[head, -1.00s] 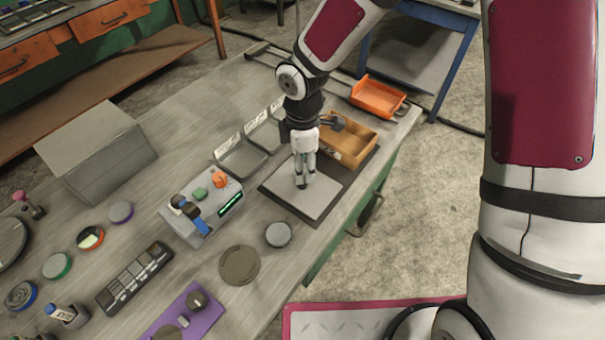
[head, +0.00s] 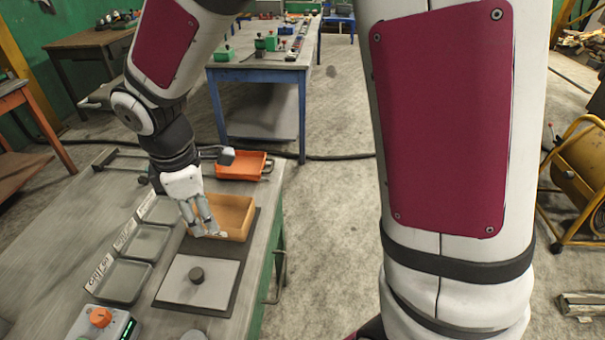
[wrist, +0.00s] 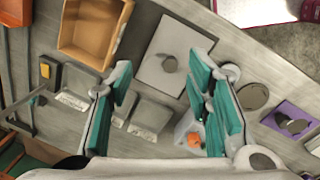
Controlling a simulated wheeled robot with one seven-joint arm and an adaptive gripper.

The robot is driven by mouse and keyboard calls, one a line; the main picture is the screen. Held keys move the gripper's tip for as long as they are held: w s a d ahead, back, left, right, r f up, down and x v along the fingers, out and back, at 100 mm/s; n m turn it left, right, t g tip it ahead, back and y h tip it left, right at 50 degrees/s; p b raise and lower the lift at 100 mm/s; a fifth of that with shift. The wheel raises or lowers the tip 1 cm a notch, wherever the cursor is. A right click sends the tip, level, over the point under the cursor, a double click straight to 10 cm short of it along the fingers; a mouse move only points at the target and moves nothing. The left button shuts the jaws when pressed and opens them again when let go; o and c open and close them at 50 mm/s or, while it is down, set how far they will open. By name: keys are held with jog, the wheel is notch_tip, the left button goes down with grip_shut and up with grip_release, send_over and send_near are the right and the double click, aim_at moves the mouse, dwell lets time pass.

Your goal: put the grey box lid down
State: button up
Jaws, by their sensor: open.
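The grey box lid (head: 217,283) is a flat light-grey plate with a dark round knob in its middle. It lies flat on a dark mat (head: 190,306) on the workbench, in front of the open tan box (head: 237,212). In the wrist view the lid (wrist: 193,50) lies beyond my fingers, with the tan box (wrist: 84,38) to its left. My gripper (head: 212,232) is open and empty, raised off the lid's knob and nearer the tan box. In the wrist view its teal-padded fingers (wrist: 163,92) stand wide apart with nothing between them.
Several grey trays (head: 118,281) with labels stand left of the mat. An orange tray (head: 241,165) is at the bench's far end. A control box with an orange knob (head: 100,318) is at the lower left. A blue-legged table (head: 262,72) stands beyond.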

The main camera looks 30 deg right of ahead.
jog(key=s+d+r+m+t, duration=0.4)
jog(key=s+d+r+m, duration=0.8)
jog(key=s+r+m, duration=0.3)
jog(key=shift+s+d+r+y, duration=0.2)
jog(key=shift+s+y, duration=0.2)
jog(key=shift+s, duration=0.75)
